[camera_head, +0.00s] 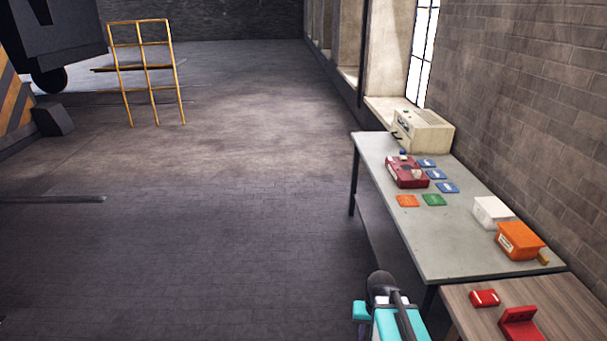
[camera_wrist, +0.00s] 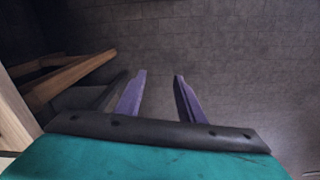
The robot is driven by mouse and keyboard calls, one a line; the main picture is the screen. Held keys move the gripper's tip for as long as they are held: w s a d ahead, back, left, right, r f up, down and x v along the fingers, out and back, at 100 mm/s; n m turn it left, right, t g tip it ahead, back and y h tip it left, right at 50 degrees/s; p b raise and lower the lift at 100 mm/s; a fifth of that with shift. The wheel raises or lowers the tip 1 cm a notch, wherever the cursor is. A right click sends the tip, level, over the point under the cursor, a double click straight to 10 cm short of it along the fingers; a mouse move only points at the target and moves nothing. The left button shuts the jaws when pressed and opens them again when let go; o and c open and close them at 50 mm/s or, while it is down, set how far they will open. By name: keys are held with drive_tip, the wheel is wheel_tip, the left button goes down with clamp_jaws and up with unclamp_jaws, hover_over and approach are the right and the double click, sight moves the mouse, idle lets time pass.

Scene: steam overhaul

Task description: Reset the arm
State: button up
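My gripper (camera_wrist: 159,85) shows in the wrist view as two purple fingers. They are spread apart with nothing between them, above the dark brick floor (camera_wrist: 215,50). In the head view my teal and black arm (camera_head: 388,318) is at the bottom edge, left of the wooden table. The fingertips cannot be made out there.
A grey table (camera_head: 460,245) at the right holds a red device (camera_head: 407,171), colored cards, a beige machine (camera_head: 424,129), a white box (camera_head: 492,212) and an orange box (camera_head: 520,240). A wooden table (camera_head: 560,300) with red items adjoins it. A yellow railing (camera_head: 153,58) stands far left. Middle floor is clear.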

drive_tip(key=s+a+f+g+b, duration=0.1)
drive_tip(key=s+f+g+b, duration=0.1)
drive_tip(key=s+f, duration=0.7)
drive_tip(key=s+a+f+n+g+b, duration=0.1)
drive_tip(key=s+f+g+b, duration=0.1)
drive_tip(key=s+f+b, duration=0.3)
drive_tip(key=s+a+f+g+b, duration=0.1)
drive_tip(key=s+f+b, duration=0.3)
drive_tip(key=s+f, duration=0.9)
wheel_tip(320, 180, down, 4)
drive_tip(key=shift+s+a+r+n+g, duration=0.1)
drive_tip(key=shift+s+a+n+g, duration=0.15)
drive_tip(key=shift+a+g, duration=0.2)
drive_tip(key=shift+w, duration=0.1)
drive_tip(key=shift+c, duration=0.5)
drive_tip(key=shift+d, duration=0.1)
